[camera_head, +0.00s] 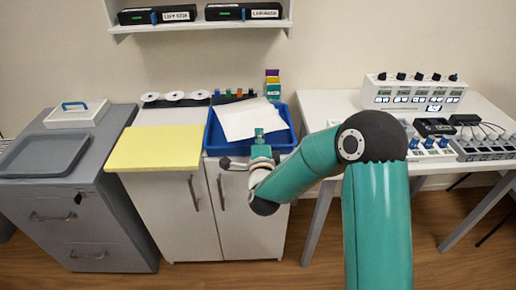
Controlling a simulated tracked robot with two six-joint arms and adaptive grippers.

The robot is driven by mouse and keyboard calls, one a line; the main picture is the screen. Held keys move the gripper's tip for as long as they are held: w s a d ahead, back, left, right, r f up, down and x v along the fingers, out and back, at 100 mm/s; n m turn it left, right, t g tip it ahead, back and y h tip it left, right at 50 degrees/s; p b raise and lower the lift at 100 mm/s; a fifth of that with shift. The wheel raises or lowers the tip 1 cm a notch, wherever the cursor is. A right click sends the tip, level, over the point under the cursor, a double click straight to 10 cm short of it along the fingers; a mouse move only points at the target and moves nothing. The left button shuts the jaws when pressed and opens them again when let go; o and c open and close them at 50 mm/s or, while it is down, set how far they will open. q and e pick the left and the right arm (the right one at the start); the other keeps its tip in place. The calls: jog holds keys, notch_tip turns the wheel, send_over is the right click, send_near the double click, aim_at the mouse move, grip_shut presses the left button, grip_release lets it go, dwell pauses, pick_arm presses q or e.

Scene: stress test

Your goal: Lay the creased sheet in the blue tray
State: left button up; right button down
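A white creased sheet (246,115) is at the blue tray (289,138) on the middle cabinet. The sheet covers much of the tray's inside and its upper edge reaches the tray's back rim. I cannot tell whether it lies on the tray floor or is partly raised. My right gripper (259,134) is over the tray's front edge, at the lower edge of the sheet. Its fingers are small and overlap the sheet in the picture, so I cannot tell whether they grip it. My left gripper is out of view.
A yellow pad (155,147) lies left of the tray. A grey tray (45,155) and a white box with a blue handle (76,113) are on the grey cabinet. White reels (175,96) stand behind. Instruments (413,92) fill the right table. A shelf (205,25) hangs above.

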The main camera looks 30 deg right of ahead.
notch_tip(320, 180, down, 4)
dwell(0.4)
jog(key=shift+f+b, duration=0.65)
jog(key=shift+b, duration=0.5)
jog(key=c, duration=1.9)
grip_release()
jog(key=o, duration=0.6)
jog(key=shift+r, duration=0.1)
